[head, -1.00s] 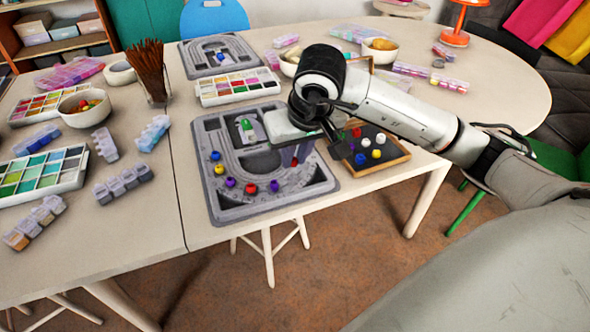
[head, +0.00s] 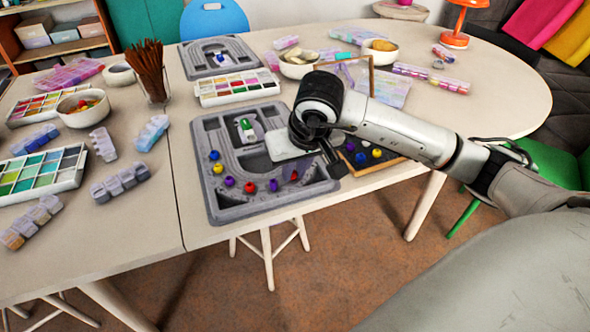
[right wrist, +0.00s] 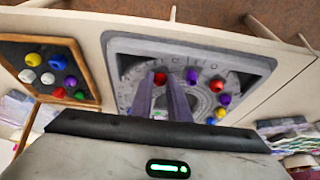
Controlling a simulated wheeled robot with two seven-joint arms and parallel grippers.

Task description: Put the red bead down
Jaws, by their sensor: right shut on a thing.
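The grey bead board (head: 222,210) lies on the table with a curved row of beads in its groove: blue (head: 214,155), yellow (head: 218,168), purple (head: 230,181), a red one (head: 250,187) and purple (head: 273,185). My right gripper (head: 296,168) is over the board's right side. In the right wrist view its fingers (right wrist: 161,84) are shut on a red bead (right wrist: 160,78), beside the purple bead (right wrist: 192,75) at the row's end. The held bead is low at the groove; I cannot tell whether it touches the board. My left gripper is not in view.
A wood-rimmed dark tray (right wrist: 97,60) with several loose beads stands right of the board, partly hidden by my arm in the head view. A paint-like bead box (head: 235,92) and a second board (head: 188,60) lie behind.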

